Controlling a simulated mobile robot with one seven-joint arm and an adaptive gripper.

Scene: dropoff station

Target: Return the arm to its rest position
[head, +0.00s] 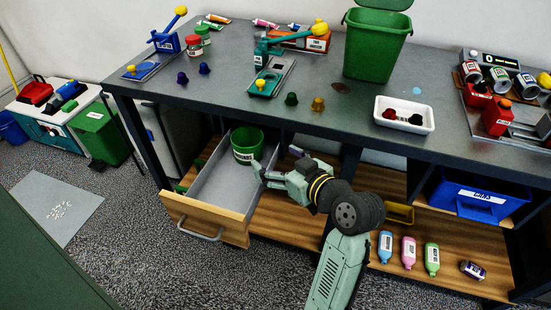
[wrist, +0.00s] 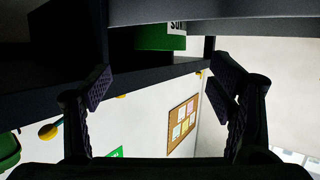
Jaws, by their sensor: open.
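My gripper (head: 262,177) is in front of the workbench in the head view, below the tabletop, just right of the open drawer (head: 205,235). Its fingers point left toward the green container (head: 247,146) that stands in the drawer. I cannot tell how far apart they are. In the wrist view my gripper (wrist: 168,90) has its two fingers spread wide with nothing between them. Part of a green labelled thing (wrist: 160,38) shows beyond the fingers.
The workbench (head: 330,105) carries a green bin (head: 376,45), a white tray (head: 404,126) and several small coloured objects. Bottles (head: 408,253) and a blue crate (head: 470,196) are on the lower right. Carpet (head: 130,215) is open at the left. A pinboard (wrist: 182,125) shows in the wrist view.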

